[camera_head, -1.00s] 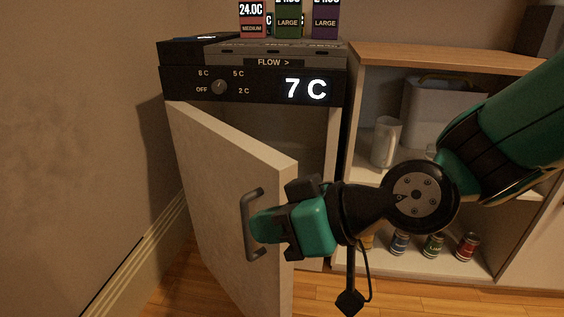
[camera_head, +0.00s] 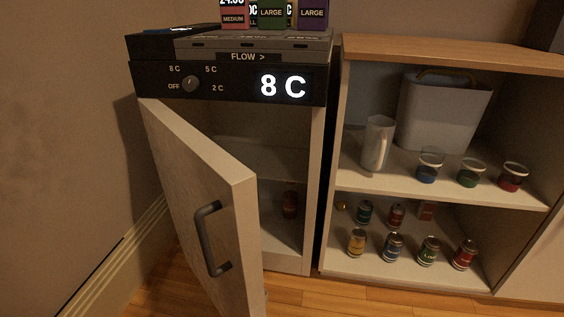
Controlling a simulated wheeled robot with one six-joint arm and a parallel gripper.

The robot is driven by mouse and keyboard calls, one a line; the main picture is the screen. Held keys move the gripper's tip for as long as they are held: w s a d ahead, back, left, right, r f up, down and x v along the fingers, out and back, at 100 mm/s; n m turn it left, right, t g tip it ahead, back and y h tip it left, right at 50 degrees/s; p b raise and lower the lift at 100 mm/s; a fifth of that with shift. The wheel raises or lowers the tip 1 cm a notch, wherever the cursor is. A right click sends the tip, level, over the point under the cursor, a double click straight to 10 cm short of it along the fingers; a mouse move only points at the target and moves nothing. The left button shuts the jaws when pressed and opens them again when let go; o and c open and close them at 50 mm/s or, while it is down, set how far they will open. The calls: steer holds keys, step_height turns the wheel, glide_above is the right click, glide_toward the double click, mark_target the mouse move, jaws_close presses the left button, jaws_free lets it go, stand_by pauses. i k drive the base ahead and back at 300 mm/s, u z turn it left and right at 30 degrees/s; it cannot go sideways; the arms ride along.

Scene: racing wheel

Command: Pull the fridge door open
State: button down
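The fridge (camera_head: 228,85) stands at the left with a black front panel showing 8 C. Its pale door (camera_head: 190,180) stands well open, swung out to the left and toward me. The dark handle (camera_head: 207,240) on the door's outer face is free, with nothing holding it. Inside the fridge are pale shelves and a dark red bottle or can (camera_head: 290,200). My gripper and arm are out of this view.
An open shelf unit (camera_head: 440,195) to the right holds a pitcher (camera_head: 377,144), a grey bin (camera_head: 445,112), several jars and several cans. A wall (camera_head: 60,130) is close on the left. Wooden floor (camera_head: 380,297) shows in front.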

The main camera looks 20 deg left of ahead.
mark_target(212, 197)
steer(key=i, duration=0.6)
steer(key=u, duration=1.15)
